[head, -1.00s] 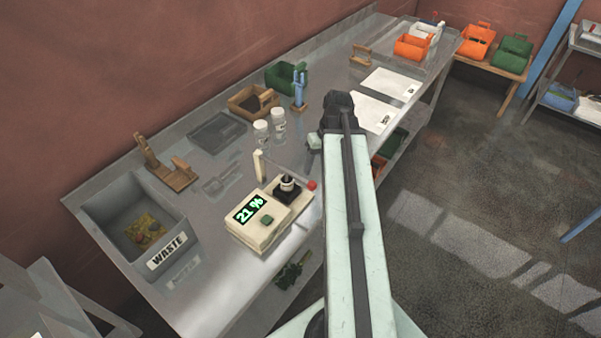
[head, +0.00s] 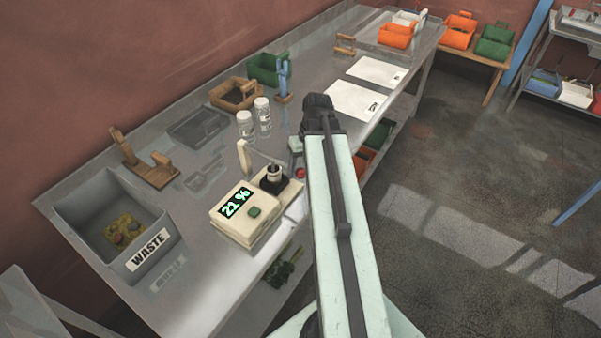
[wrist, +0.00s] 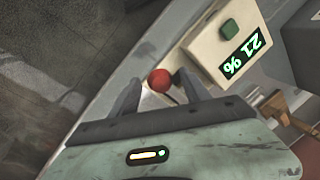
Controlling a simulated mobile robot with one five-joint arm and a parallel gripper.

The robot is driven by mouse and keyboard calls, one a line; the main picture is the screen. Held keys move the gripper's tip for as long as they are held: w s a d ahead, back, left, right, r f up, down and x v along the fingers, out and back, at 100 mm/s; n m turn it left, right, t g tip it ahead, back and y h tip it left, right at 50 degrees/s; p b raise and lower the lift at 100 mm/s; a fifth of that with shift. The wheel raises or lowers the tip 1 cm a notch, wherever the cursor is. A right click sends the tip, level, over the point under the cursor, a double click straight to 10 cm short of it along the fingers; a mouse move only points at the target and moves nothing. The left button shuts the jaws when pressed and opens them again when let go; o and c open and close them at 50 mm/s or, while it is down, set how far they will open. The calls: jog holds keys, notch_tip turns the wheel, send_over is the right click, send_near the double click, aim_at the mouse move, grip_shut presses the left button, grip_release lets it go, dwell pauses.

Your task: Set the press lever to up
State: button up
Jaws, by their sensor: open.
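The powder filler (head: 240,218) is a cream machine on the steel bench, its green display reading 21 %. Its press lever runs from an upright cream post (head: 243,157) rightward over a small cup on a black seat (head: 273,180), sloping down in the picture to a red knob (head: 300,173). In the wrist view the red knob (wrist: 160,80) sits between the two fingers of my gripper (wrist: 159,91), with space on both sides. The gripper is open. In the head view my gripper (head: 294,160) is beside the knob, partly hidden behind my arm.
A grey waste bin (head: 115,225) stands left of the filler. Two clear jars (head: 254,122) stand behind it. A wooden stand (head: 148,165), a dark tray (head: 198,127) and a wooden box (head: 235,95) lie further back. White sheets (head: 356,101) lie to the right.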

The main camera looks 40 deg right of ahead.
grip_shut()
dwell(1.3)
